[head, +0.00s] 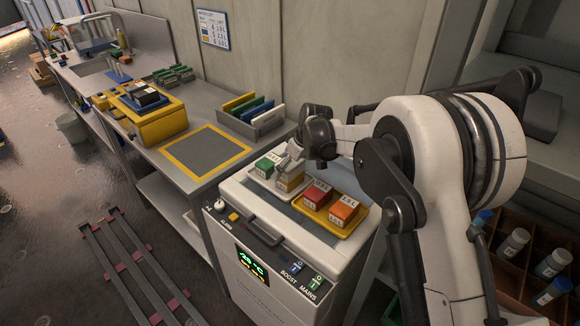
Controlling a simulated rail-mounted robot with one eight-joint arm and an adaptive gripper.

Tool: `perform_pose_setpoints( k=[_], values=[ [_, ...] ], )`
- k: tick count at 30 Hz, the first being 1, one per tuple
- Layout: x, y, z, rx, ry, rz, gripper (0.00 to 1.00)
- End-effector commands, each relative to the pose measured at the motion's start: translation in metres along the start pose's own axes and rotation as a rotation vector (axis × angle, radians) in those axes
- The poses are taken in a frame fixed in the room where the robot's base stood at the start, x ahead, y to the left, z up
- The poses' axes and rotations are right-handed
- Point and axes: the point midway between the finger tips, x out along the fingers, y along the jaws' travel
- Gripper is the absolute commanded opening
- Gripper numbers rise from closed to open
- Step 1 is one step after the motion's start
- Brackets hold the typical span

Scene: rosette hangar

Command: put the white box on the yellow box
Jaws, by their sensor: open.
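My gripper (290,160) is open, low over the white tray (261,186) on top of the white cabinet. Right below its fingers is a small pale-topped box shape with a tan-yellow lower part (290,184). The fingers cover much of it. I cannot tell whether it is one box or a white box resting on a yellow box. No separate white box shows clearly elsewhere.
A green box (265,167) stands left of my gripper in the white tray. A red box (318,195) and an orange box (343,209) stand in the yellow tray (318,218). A yellow-bordered grey mat (205,150) lies bare on the bench.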

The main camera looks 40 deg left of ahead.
Motion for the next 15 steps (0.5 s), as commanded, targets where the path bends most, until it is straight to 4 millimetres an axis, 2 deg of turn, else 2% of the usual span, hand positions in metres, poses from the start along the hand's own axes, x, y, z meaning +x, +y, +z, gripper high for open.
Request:
perform_pose_setpoints(
  k=[15],
  values=[
    [-0.068,0.0,0.0,0.0,0.0,0.0,0.96]
  ],
)
